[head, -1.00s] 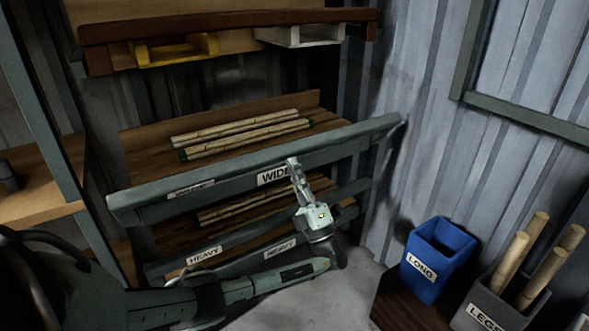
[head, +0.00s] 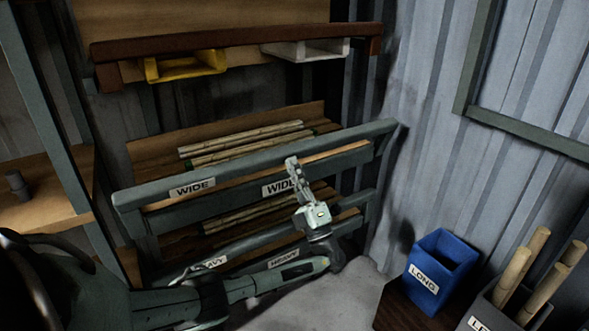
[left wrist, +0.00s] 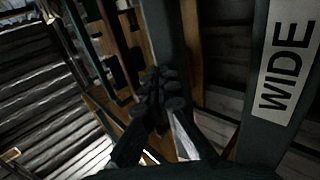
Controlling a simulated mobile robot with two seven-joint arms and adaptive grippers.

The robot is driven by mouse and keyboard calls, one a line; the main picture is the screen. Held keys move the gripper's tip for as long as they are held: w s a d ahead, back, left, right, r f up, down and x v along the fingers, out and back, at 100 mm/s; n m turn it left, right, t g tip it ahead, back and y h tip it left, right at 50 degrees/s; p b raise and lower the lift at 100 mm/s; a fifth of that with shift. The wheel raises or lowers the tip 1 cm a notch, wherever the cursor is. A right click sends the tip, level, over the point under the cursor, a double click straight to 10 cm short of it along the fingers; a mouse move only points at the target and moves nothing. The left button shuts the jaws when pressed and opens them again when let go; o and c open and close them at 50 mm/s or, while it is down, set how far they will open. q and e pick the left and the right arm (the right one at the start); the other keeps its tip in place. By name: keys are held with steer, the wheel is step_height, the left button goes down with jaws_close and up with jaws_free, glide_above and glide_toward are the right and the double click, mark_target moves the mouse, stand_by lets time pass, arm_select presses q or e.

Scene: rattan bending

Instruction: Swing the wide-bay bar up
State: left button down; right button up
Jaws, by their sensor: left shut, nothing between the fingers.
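The wide-bay bar (head: 235,172) is a grey-green bar across the front of the upper rattan shelf, with a WIDE label (head: 192,188) near its left end. A gap showing wood separates it from a lower rail (head: 225,207), which has another WIDE label (head: 282,187). My left gripper (head: 292,165) is shut and empty, its fingertips overlapping the bar's right half in the head view. In the left wrist view the closed fingers (left wrist: 163,92) lie against or close to a dark grey strip; contact is unclear. A WIDE label (left wrist: 287,65) is to their right. My right gripper is not in view.
Rattan poles (head: 240,143) lie on the shelf behind the bar. A HEAVY bay (head: 283,260) is below. Yellow (head: 185,68) and white (head: 305,50) bins sit above. A blue LONG bin (head: 440,268) and a grey bin of poles (head: 500,308) stand right.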

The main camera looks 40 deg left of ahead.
mark_target(287, 156)
arm_select(q)
steer(key=shift+a+f+p+x, duration=0.15)
steer(key=shift+p+x, duration=0.1)
steer(key=shift+x, duration=0.65)
steer(key=shift+a+f+p+x, duration=0.15)
steer(key=shift+p+x, duration=0.1)
steer(key=shift+x, duration=0.6)
steer(key=s+d+f+p, duration=0.2)
steer(key=s+d+p, duration=0.1)
steer(key=d, duration=0.6)
steer(key=shift+s+d, duration=0.2)
steer(key=shift+s, duration=0.2)
